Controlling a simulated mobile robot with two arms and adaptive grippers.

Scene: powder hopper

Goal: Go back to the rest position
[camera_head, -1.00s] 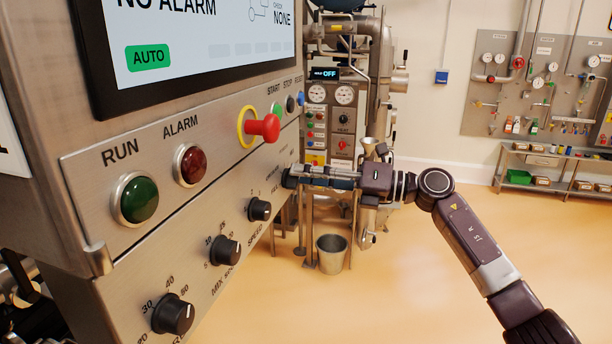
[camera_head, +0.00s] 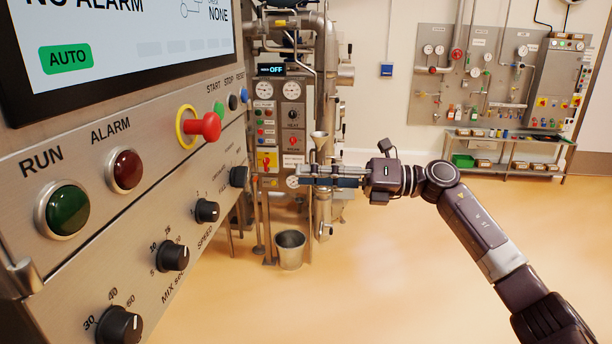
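My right gripper (camera_head: 298,181) points left toward the control panel (camera_head: 150,190), its arm coming in from the lower right. Its fingers show side-on and close together, so whether they are open or shut is unclear. I see nothing held between them. In the picture a gap lies between the fingertips and the farthest black knob (camera_head: 238,176) on the panel. My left gripper is not in view.
The panel carries a red emergency button (camera_head: 206,126), green RUN lamp (camera_head: 68,210) and dark red ALARM lamp (camera_head: 124,169). A metal bucket (camera_head: 290,250) stands on the floor beyond. The floor at centre right is clear.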

